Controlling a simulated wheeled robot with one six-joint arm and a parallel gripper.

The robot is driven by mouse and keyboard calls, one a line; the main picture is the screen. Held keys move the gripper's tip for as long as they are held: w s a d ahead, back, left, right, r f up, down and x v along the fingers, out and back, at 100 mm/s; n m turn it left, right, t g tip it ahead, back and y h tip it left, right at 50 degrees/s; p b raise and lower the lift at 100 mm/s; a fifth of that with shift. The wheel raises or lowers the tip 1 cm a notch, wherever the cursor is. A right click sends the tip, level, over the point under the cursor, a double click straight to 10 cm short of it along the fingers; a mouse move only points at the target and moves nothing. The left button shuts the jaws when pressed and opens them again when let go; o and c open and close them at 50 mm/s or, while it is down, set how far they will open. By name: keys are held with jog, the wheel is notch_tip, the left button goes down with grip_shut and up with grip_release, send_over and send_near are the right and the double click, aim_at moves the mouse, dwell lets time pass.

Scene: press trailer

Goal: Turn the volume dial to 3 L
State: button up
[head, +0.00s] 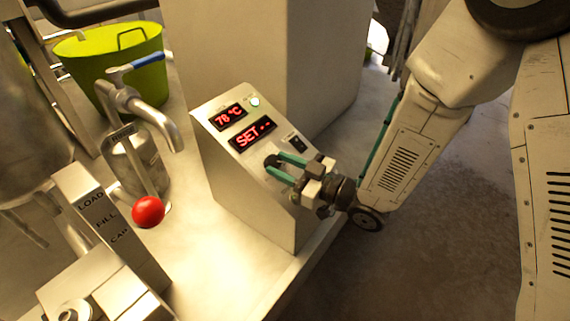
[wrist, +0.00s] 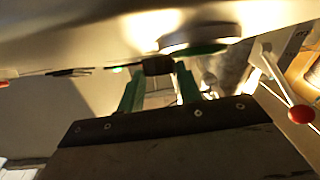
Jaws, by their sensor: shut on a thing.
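The volume dial (head: 271,161) is a dark knob low on the sloped face of the metal control box (head: 240,190). My gripper (head: 280,166) reaches it from the right, its two green fingers shut on the dial. In the wrist view the dark dial (wrist: 158,65) sits between the green fingertips, against the panel. The dial's scale and pointer are hidden or too small to read. The upper display (head: 229,117) reads 76 °C, and the lower display (head: 252,133) reads SET with two dashes.
A black switch (head: 295,143) sits close beside the fingers, and a lit round button (head: 254,101) is at the panel's top. Left of the box are a red ball lever (head: 148,212), a metal tap (head: 150,115) and a green tub (head: 105,55). Open floor lies right of the bench.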

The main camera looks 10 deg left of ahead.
jog(key=m+t+h, duration=0.1)
jog(key=m+t, duration=0.1)
jog(key=m+t+h, duration=0.1)
jog(key=m, duration=0.1)
jog(key=s+m+t+h, duration=0.1)
jog(key=m+t, duration=0.1)
jog(key=shift+s+a+t, duration=0.1)
jog(key=shift+a+t, duration=0.15)
jog(key=shift+t, duration=0.05)
jog(key=shift+s+a+m+t+h, duration=0.1)
jog(key=shift+m+t+h, duration=0.65)
jog(key=shift+m+h, duration=0.4)
jog(key=shift+s+a+m+t+h, duration=0.1)
jog(key=shift+m+t+h, duration=0.7)
jog(key=shift+m, duration=0.55)
jog(key=shift+h, duration=0.25)
jog(key=o, duration=1)
jog(key=shift+w, duration=0.1)
